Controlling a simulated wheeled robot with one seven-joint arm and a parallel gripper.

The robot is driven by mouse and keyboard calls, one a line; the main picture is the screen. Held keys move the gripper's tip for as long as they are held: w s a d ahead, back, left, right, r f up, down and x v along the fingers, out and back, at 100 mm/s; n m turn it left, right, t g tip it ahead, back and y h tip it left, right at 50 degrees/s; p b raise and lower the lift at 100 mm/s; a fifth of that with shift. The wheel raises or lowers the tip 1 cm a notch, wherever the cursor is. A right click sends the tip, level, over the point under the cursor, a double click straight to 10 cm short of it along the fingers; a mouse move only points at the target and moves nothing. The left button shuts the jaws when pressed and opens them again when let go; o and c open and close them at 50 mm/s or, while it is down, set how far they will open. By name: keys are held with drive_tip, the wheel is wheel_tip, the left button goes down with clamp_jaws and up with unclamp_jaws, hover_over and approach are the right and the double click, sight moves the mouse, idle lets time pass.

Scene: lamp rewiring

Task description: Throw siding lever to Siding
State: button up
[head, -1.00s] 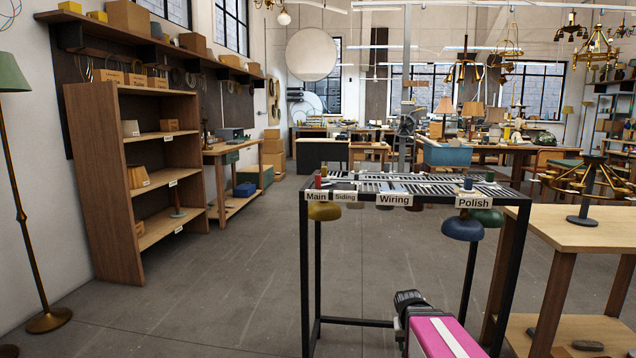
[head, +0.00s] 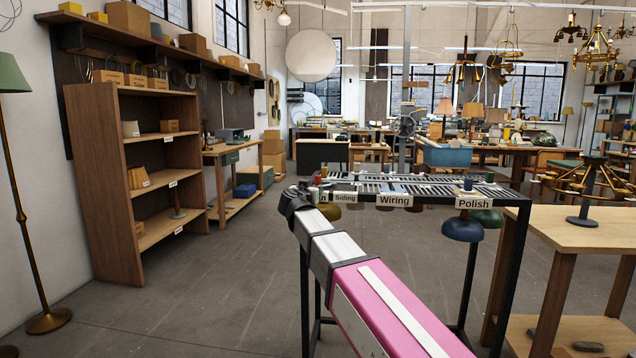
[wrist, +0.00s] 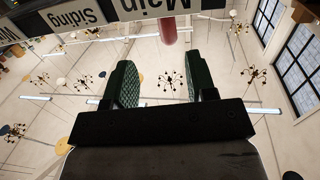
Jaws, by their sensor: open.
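The rack (head: 425,187) bears a "Siding" label (head: 345,198) on its front edge, left of "Wiring". In the head view my arm's dark end (head: 294,200) is at the rack's left front corner and hides most of the "Main" label. A small red post (head: 324,171) shows just behind it. In the upside-down wrist view, my gripper (wrist: 160,84) is open and empty. A red cylinder (wrist: 169,30) shows beyond the fingers, beside the "Main" label (wrist: 160,5), apart from them. The "Siding" label (wrist: 83,16) is to its left. I cannot tell which piece is the siding lever.
Lamp shades hang under the rack, one blue (head: 462,229) and one green (head: 487,217). A wooden table (head: 575,232) with a brass chandelier stands close on the right. A shelf unit (head: 110,190) stands at the left. The floor between shelf and rack is clear.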

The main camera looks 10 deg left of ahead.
sight(317, 181)
drive_tip(key=w, duration=0.7)
drive_tip(key=w+r, duration=0.1)
drive_tip(key=w, duration=0.2)
drive_tip(key=shift+w+d, duration=0.25)
drive_tip(key=shift+d, duration=0.15)
clamp_jaws()
